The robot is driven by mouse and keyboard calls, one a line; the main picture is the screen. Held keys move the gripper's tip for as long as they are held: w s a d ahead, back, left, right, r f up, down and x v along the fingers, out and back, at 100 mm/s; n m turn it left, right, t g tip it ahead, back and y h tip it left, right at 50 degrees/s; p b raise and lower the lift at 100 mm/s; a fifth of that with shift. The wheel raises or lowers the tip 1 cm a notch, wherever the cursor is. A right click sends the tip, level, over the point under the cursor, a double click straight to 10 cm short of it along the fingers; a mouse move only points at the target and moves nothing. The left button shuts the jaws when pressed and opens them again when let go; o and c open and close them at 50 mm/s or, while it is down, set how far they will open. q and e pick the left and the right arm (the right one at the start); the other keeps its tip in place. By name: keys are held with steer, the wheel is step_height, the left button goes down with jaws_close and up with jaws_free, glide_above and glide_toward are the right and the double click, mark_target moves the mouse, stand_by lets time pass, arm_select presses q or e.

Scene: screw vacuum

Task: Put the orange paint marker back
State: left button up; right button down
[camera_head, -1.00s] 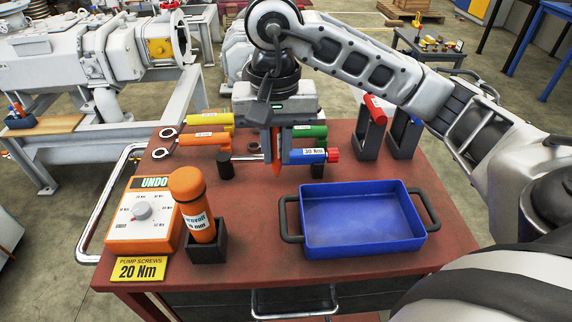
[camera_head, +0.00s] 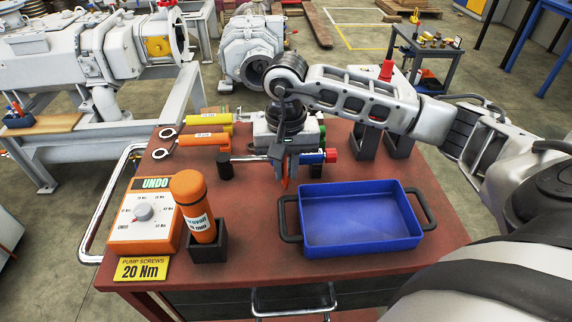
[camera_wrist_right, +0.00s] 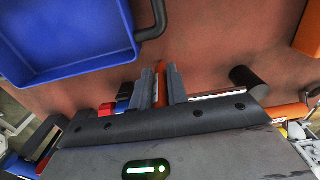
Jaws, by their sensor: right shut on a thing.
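My right gripper (camera_head: 287,172) is pointed down over the middle of the red table top, shut on a slim orange marker (camera_head: 285,183). The marker's tip shows below the fingers, and the rest of it is hidden. In the right wrist view the orange marker (camera_wrist_right: 161,88) is a narrow strip between the two grey fingers (camera_wrist_right: 160,84). A thick orange cylinder (camera_head: 187,187) with a white label stands upright in a black square holder (camera_head: 208,247) to the left. My left gripper is not in view.
A blue tray (camera_head: 360,242) with dark handles is right of the gripper. Torque wrenches with yellow (camera_head: 210,119) and orange (camera_head: 207,139) handles lie behind. An orange dial box (camera_head: 140,235) is at the left. The table between holder and tray is clear.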

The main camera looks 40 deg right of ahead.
steer(key=shift+f, duration=0.2)
steer(key=c, duration=1.4)
jaws_free()
steer(key=shift+o, duration=0.2)
steer(key=shift+r, duration=0.1)
